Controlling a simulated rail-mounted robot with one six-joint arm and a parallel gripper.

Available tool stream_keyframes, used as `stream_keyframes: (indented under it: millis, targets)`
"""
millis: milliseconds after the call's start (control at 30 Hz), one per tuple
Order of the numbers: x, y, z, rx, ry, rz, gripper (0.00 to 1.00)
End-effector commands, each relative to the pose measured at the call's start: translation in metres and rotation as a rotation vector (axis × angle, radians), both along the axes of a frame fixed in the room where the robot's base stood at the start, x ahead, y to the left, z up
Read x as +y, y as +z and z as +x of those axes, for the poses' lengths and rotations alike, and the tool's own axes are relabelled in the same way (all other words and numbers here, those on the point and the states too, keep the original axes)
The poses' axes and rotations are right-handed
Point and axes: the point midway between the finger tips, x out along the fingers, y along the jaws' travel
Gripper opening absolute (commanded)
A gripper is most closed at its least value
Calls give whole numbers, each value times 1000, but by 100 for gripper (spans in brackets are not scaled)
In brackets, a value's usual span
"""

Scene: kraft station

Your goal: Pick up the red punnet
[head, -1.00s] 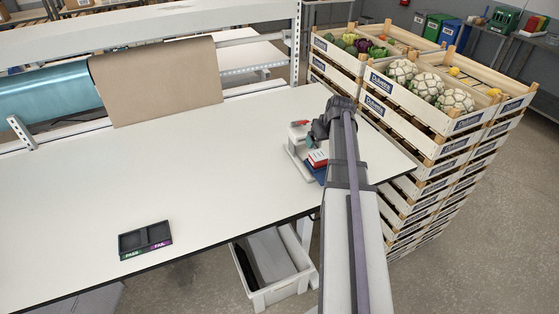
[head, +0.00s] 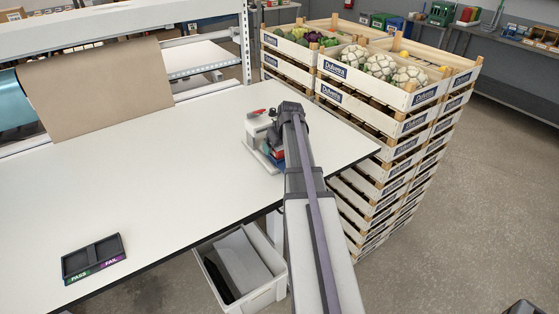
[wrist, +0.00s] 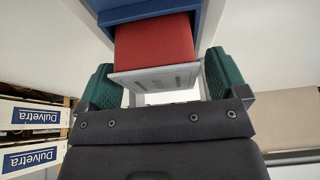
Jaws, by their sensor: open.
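A red block with a pale grey face, which I take to be the red punnet (wrist: 155,42), sits between the two green finger pads in the wrist view. My gripper (wrist: 160,66) is open around it, one finger on each side, and I cannot tell whether either touches it. A blue body (wrist: 150,12) lies right behind the block. In the head view my arm hides most of this spot. Only a small red part of it (head: 278,155) shows beside the arm, at a white stand (head: 254,132) near the table's right end.
The white table (head: 150,180) is mostly clear. A black PASS/FAIL tray (head: 93,259) sits at its front left. Stacked wooden crates (head: 385,120) with vegetables stand close beyond the right end. A white bin (head: 262,286) is below the front edge. Brown paper (head: 95,85) hangs at the back.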

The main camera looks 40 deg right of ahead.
Motion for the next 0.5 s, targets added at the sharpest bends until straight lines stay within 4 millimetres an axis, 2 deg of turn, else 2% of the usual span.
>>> stream_keyframes:
  millis: [167, 500]
  targets:
    - [0, 1, 0, 0, 0, 0, 92]
    - [0, 1, 0, 0, 0, 0, 60]
